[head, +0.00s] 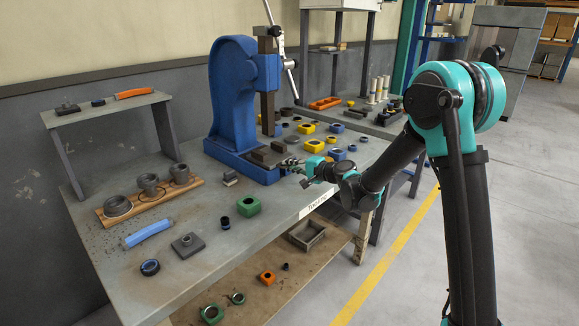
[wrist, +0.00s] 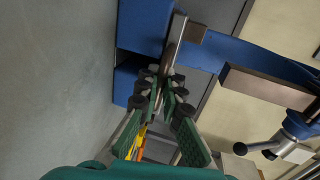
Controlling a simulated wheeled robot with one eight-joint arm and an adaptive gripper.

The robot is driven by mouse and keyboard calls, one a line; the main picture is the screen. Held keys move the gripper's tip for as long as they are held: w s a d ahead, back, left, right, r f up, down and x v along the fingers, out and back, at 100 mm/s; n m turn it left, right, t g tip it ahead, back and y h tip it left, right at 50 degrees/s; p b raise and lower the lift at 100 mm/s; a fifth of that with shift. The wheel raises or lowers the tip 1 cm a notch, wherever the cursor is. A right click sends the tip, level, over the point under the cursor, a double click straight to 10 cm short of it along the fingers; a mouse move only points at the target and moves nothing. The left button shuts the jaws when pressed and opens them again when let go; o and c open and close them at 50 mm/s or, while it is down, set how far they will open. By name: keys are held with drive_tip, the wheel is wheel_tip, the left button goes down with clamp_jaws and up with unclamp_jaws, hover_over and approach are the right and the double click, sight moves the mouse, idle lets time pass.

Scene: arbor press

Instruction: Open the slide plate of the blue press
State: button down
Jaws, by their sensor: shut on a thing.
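The blue press (head: 233,100) stands on the workbench, its foot pointing towards the right front. My gripper (head: 288,163) is low at the front end of the foot, beside the dark blocks on it. In the wrist view, the press's blue body (wrist: 147,30) fills the top. A narrow grey metal bar (wrist: 176,42), which looks like part of the slide plate, runs from the press to between my fingers. My gripper (wrist: 163,80) is shut on this bar at its fingertips. The rest of the plate is hidden, and I cannot tell how far out it is.
The ram (wrist: 268,86) and lever hub (wrist: 300,124) show at the right of the wrist view. Yellow and blue blocks lie behind my gripper; a green block (head: 248,206) lies in front. The bench's near right edge (head: 265,240) is mostly clear.

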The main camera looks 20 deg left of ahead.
drive_tip(key=f+v, duration=0.1)
drive_tip(key=v, duration=0.7)
drive_tip(key=f+v, duration=0.1)
drive_tip(key=v, duration=0.3)
drive_tip(key=shift+s+d+f, duration=0.15)
drive_tip(key=shift+d+f, duration=0.15)
drive_tip(key=shift+d, duration=0.05)
drive_tip(key=c, duration=1.6)
unclamp_jaws()
drive_tip(key=shift+c, duration=0.2)
drive_tip(key=v, duration=1.2)
